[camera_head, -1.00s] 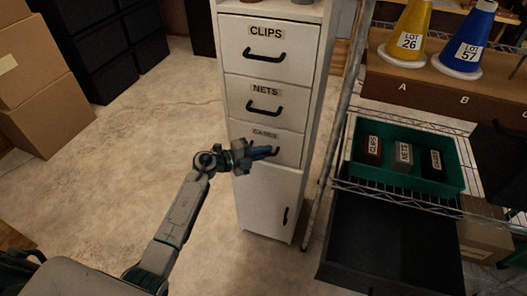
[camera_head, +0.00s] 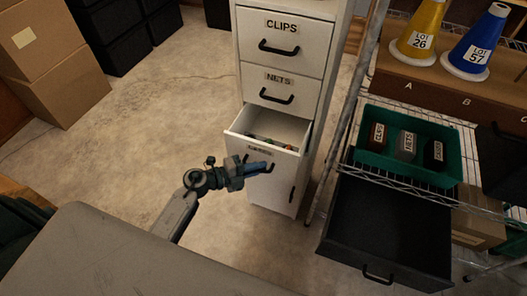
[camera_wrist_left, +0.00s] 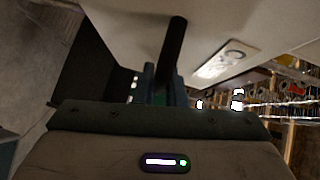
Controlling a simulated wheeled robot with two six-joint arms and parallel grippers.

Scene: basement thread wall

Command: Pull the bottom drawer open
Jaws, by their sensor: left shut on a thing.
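The bottom drawer (camera_head: 289,164) of the white cabinet stands pulled out, with its top open and small coloured items inside. Its label is partly hidden and hard to read. My left gripper (camera_head: 262,168) is shut on the drawer's dark handle, just in front of the drawer face. In the left wrist view the dark handle (camera_wrist_left: 173,48) runs between the fingers, close to the pale drawer face (camera_wrist_left: 120,18). My right gripper is not in view.
Above are the closed CLIPS drawer (camera_head: 300,62) and NETS drawer (camera_head: 308,96). A wire rack to the right holds a green tray (camera_head: 452,160) with labelled blocks, above a black drawer (camera_head: 390,225). Cardboard boxes (camera_head: 65,85) stand left. Bare floor lies between.

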